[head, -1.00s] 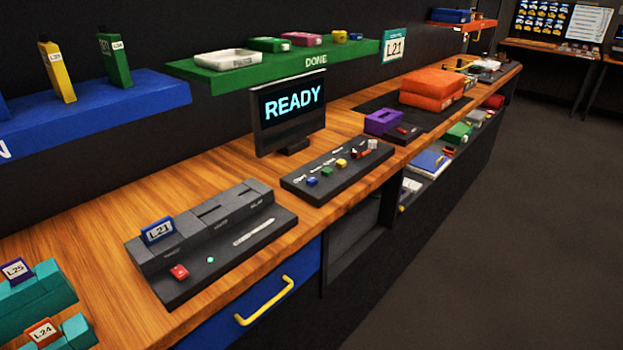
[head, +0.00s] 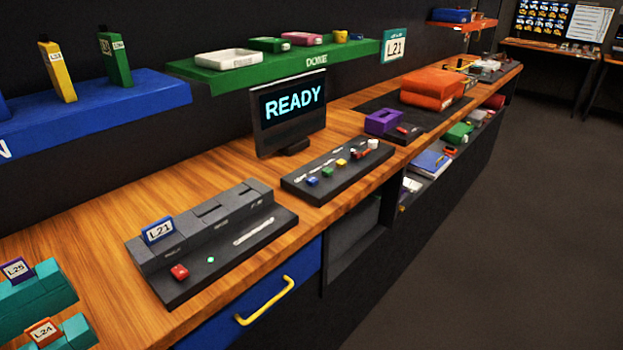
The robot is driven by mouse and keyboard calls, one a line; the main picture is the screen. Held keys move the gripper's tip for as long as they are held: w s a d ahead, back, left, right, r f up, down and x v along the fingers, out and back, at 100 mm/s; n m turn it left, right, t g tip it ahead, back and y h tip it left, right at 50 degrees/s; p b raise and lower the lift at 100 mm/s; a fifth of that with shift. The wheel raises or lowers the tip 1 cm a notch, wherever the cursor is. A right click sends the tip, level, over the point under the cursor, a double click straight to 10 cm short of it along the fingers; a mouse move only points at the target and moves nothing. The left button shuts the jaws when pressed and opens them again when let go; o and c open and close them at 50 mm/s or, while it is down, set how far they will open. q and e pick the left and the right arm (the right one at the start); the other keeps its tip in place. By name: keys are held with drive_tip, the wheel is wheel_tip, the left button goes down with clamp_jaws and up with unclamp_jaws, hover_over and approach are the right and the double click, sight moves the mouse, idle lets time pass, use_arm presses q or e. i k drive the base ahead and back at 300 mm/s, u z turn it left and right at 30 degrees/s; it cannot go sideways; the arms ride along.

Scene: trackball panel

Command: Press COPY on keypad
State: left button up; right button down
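The keypad (head: 337,174) is a dark slab on the wooden counter, with several coloured keys in a row: blue, green, yellow, red and white. Small white labels stand behind the keys, too small to read, so I cannot tell which key is COPY. A black monitor (head: 290,113) behind the keypad shows READY in light blue letters. Neither of my grippers is in the head view, and nothing touches the keypad.
A dark slotted unit (head: 213,240) holding a blue L21 card (head: 158,230) stands left of the keypad. A purple box (head: 383,122) and orange boxes (head: 437,84) stand to the right. A green DONE shelf (head: 280,68) hangs above. The floor at right is clear.

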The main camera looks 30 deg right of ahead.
sight(312, 182)
drive_tip(key=k, duration=1.15)
drive_tip(key=z, duration=0.7)
drive_tip(key=i, duration=1.8)
drive_tip(key=u, duration=0.65)
